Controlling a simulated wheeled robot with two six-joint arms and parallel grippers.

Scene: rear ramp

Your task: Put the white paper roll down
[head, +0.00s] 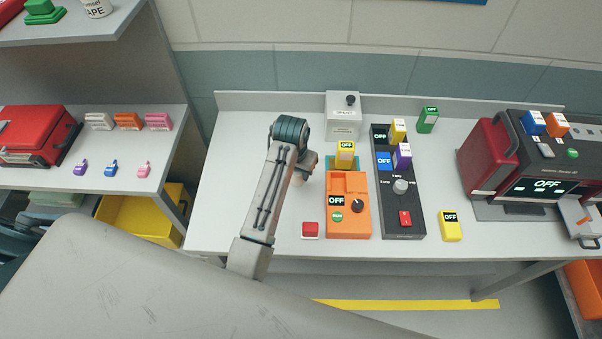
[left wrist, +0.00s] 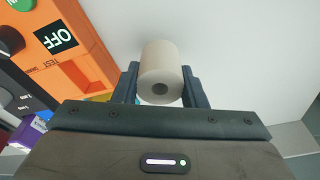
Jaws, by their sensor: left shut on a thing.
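The white paper roll (left wrist: 160,68) shows in the left wrist view with its round end and dark core hole facing the camera. My left gripper (left wrist: 162,88) is shut on it, one dark finger on each side. The white tabletop (head: 240,150) lies behind the roll; I cannot tell whether the roll touches it. In the head view my left arm reaches over the left part of the table, and its wrist hides the roll there. My right gripper is in neither view.
An orange tester (head: 348,205) stands close to the right of my left wrist, beside a black control strip (head: 402,220). A red button block (head: 310,230) sits near the front edge. The tabletop's left part is clear. A shelf (head: 120,175) stands further left.

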